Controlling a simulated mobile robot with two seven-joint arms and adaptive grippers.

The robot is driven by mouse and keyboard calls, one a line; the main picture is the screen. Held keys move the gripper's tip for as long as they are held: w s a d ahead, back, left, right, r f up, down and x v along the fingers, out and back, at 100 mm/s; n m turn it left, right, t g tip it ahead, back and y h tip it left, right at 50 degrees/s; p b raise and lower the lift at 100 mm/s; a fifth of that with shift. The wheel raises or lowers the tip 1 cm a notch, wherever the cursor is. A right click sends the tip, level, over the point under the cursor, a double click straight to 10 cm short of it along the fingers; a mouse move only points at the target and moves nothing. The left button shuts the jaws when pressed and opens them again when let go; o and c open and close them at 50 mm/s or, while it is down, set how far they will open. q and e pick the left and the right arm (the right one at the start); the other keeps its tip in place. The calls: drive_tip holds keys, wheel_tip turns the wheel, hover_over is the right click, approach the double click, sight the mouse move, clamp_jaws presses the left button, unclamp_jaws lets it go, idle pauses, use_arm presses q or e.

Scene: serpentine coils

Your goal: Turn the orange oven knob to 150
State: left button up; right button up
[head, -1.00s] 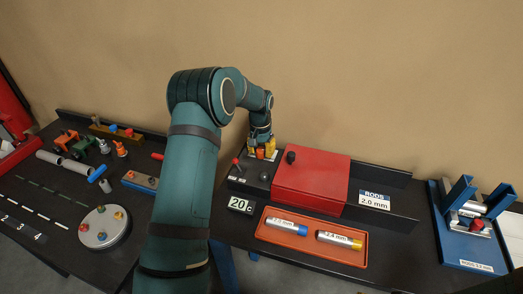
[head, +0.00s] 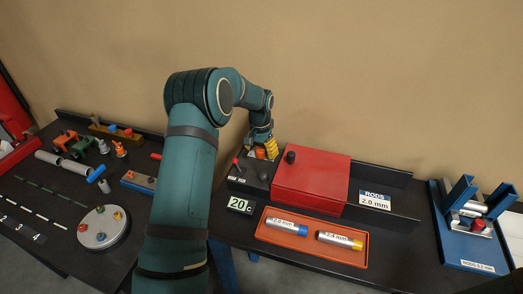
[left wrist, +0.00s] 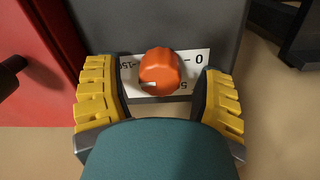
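The orange oven knob (left wrist: 160,68) sits on a white dial plate (left wrist: 194,62) marked with a 0 and partly hidden numbers. A pale mark on the knob points to the lower left in the left wrist view. The knob also shows small in the head view (head: 260,154). My left gripper (head: 265,143) is open, with one yellow finger on each side of the knob and a visible gap to both. The oven's small display (head: 240,205) reads 20 C. My right gripper is not in view.
The red oven lid (head: 312,180) with a black handle (head: 291,157) lies right of the knob in the head view. A red-tipped lever (head: 236,163) stands close by on the left. An orange tray (head: 268,238) holds two labelled rods in front.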

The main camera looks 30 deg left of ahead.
sight(260, 149)
use_arm(q)
drive_tip(key=shift+r, duration=0.15)
wheel_tip(260, 149, up, 12)
drive_tip(key=shift+a, duration=0.2)
idle(0.4)
drive_tip(key=shift+s+f, duration=0.1)
drive_tip(key=shift+f, duration=0.1)
